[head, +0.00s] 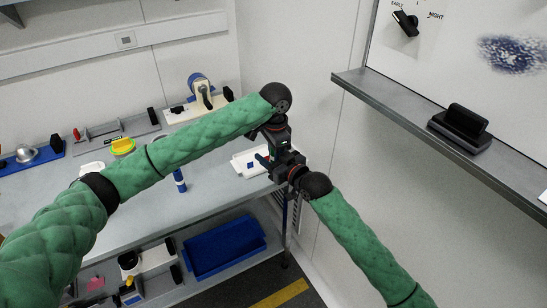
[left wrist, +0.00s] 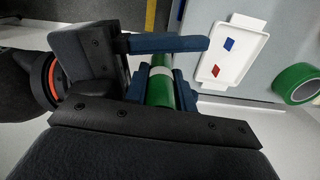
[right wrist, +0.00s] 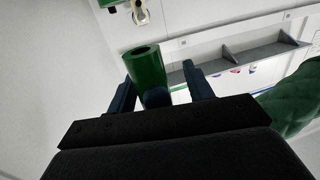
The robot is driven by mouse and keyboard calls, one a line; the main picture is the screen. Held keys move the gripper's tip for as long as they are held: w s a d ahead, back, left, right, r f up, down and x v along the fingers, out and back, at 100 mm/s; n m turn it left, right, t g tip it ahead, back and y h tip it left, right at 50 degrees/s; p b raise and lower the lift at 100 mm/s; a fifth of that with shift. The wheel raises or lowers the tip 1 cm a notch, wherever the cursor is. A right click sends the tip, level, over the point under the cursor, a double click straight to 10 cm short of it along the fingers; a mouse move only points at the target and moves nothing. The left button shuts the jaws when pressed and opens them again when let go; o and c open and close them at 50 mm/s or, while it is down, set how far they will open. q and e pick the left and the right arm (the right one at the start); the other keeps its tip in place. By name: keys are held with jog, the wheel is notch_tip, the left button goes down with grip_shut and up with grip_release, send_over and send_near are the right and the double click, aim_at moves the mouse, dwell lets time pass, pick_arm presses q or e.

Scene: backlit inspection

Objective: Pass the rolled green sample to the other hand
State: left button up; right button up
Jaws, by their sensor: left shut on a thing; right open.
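The rolled green sample (left wrist: 160,90), a green tube with a pale band, is held between the blue fingers of my left gripper (left wrist: 160,82) in the left wrist view. In the right wrist view the tube (right wrist: 147,66) shows its hollow end between the spread fingers of my right gripper (right wrist: 160,88), nearer the left finger. My right gripper is open, with a gap to the right-hand finger. In the head view the left gripper (head: 279,150) and right gripper (head: 285,166) meet above the bench's right end; the sample is mostly hidden there.
Below the grippers a white tray (left wrist: 207,57) with a red and a blue piece lies on the bench (head: 215,195). A green tape roll (left wrist: 297,84) lies near it. A blue bin (head: 222,247) sits on the lower shelf. A wall ledge (head: 450,122) runs at right.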

jog(key=c, duration=0.9)
jog(key=o, duration=0.9)
jog(key=shift+s+a, duration=0.1)
